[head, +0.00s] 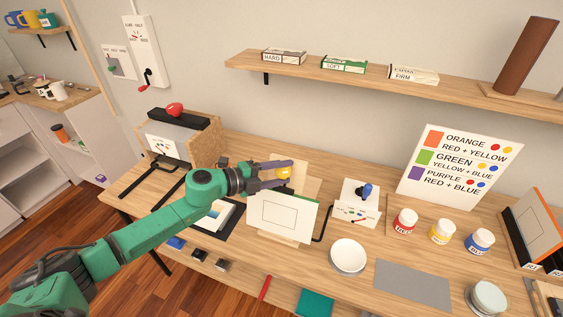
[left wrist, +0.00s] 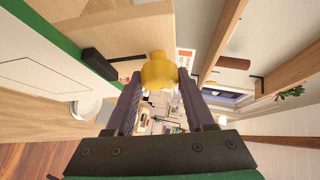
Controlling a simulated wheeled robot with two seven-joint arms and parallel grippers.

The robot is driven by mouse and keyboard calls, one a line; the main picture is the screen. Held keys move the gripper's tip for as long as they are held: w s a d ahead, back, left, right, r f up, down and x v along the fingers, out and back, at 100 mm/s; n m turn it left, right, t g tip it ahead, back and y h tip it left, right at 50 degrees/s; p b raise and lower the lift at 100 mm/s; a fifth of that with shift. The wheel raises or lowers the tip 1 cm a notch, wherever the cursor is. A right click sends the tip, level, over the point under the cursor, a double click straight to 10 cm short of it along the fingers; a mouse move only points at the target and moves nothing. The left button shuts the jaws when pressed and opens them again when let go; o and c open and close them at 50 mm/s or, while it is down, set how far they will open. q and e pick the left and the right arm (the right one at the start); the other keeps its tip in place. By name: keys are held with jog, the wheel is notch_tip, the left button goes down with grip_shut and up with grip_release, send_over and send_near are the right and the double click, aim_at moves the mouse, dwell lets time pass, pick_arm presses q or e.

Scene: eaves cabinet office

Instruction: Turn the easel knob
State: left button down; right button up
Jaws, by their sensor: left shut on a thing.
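The easel knob (head: 284,172) is yellow and sits at the top back of the small easel, by its wooden backboard (head: 283,182). My left gripper (head: 286,173) reaches in from the left with its fingers shut on the knob. In the left wrist view the yellow knob (left wrist: 158,71) shows between the two fingertips (left wrist: 158,84). The easel holds a white board (head: 281,217) with a drawn rectangle. Part of the knob is hidden by the fingers in the head view. My right gripper is not in view.
A box with a blue-topped lever (head: 365,191) stands right of the easel. Red, yellow and blue paint jars (head: 442,232), a white bowl (head: 347,255) and a color chart (head: 459,168) are farther right. A wall shelf (head: 330,73) runs above.

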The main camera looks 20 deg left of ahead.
pick_arm(q)
jog(key=shift+r+m+g+p, duration=0.1)
jog(key=shift+m+g+p, duration=0.3)
jog(key=shift+p, duration=0.2)
jog(key=shift+c, duration=1.3)
grip_release()
